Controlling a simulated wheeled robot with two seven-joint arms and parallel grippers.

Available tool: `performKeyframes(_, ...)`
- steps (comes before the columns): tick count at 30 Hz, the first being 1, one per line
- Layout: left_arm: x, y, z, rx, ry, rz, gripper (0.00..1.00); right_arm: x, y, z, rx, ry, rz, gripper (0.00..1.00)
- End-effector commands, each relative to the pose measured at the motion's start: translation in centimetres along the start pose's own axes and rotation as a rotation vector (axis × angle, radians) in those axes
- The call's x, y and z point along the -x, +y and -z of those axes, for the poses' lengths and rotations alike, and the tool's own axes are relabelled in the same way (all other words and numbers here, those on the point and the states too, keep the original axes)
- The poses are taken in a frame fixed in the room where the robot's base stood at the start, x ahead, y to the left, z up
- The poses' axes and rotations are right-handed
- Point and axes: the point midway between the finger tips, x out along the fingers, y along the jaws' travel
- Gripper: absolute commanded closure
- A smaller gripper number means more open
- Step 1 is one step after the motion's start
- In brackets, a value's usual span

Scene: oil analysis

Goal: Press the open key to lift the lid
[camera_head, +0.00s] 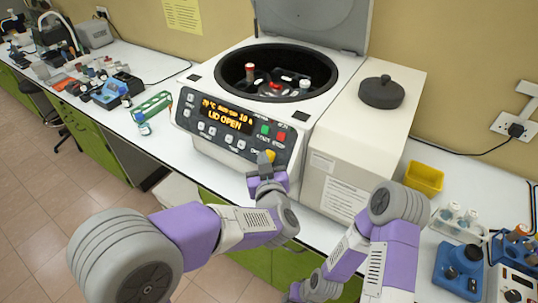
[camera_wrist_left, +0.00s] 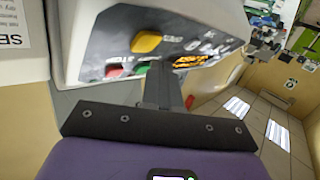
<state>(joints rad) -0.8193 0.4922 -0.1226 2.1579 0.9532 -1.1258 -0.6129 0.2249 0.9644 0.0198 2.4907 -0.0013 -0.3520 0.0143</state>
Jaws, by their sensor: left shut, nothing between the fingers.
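The centrifuge (camera_head: 215,80) stands on the bench with its lid (camera_head: 315,20) raised and its round bowl exposed. Its display (camera_head: 226,118) reads LID OPEN. The yellow open key (camera_head: 270,155) is at the lower right of the front panel; it also shows in the left wrist view (camera_wrist_left: 146,42). My left gripper (camera_head: 265,162) is shut and empty, with its fingertips close to the panel beside the yellow key. In the left wrist view the shut fingers (camera_wrist_left: 160,82) point at the panel; contact cannot be told. My right arm shows at the lower right, but its fingers are not visible.
A dark round knob (camera_head: 381,92) sits on the white housing right of the bowl. A yellow bin (camera_head: 424,178) and a blue device (camera_head: 458,270) stand on the right bench. A green rack (camera_head: 153,105) and a small bottle (camera_head: 142,124) are left of the centrifuge.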

Motion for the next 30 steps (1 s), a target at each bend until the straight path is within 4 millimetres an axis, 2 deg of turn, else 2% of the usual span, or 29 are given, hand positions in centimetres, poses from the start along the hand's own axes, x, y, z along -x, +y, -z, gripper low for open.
performKeyframes(13,3.0,-2.1,2.4,0.001,0.001,0.0,1.0,1.8,-0.7,-0.1,0.0,0.0,0.0,0.57)
performKeyframes(30,3.2,-2.3,2.3,0.0,0.0,-0.001,1.0,1.8,-0.7,-0.1,0.0,0.0,0.0,0.57)
